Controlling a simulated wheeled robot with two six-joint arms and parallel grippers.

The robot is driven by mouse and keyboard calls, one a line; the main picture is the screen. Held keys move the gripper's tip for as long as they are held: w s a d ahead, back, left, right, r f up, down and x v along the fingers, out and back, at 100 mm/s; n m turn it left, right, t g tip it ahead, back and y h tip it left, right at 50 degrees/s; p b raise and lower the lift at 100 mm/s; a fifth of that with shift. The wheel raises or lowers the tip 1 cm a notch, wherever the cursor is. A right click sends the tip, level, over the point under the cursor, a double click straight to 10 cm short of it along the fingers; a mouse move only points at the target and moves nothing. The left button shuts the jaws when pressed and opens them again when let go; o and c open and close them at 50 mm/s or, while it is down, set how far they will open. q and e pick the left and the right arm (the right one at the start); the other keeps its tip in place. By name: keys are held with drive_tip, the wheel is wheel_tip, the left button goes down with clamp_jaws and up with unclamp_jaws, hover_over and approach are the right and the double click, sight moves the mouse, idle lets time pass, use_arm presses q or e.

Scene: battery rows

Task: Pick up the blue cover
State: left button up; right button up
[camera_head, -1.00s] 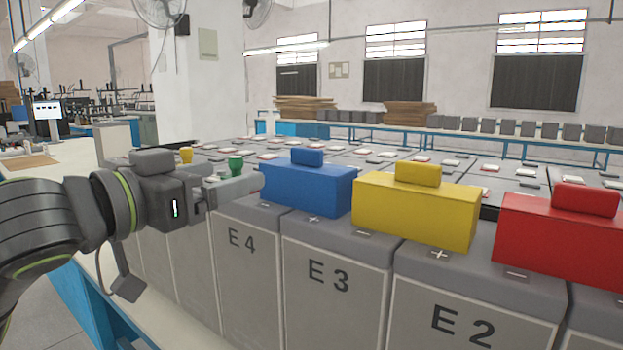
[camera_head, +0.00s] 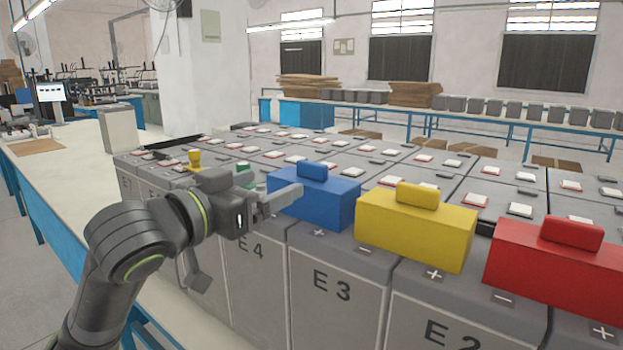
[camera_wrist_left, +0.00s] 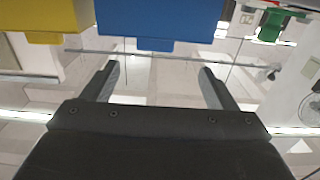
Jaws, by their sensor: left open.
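The blue cover (camera_head: 325,203) is a block with a rounded handle (camera_head: 312,171) on top. It sits on the grey battery labelled E3 (camera_head: 331,290). There the blue cover (camera_wrist_left: 160,20) lies just beyond the fingertips. Whether a finger touches it I cannot tell. My right gripper is not in view.
A yellow cover (camera_head: 415,230) and a red cover (camera_head: 555,272) stand to the right in the same row. A small green piece (camera_head: 243,168) and a yellow piece (camera_head: 195,160) are behind my left gripper. Rows of grey batteries fill the area behind.

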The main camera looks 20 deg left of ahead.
sight(309, 170)
use_arm(q)
drive_tip(key=x, duration=1)
drive_tip(key=shift+s+d+p, duration=0.15)
drive_tip(key=shift+d+p, duration=0.25)
drive_tip(key=shift+w+d, duration=0.15)
drive_tip(key=shift+w, duration=0.4)
drive_tip(key=c, duration=1.1)
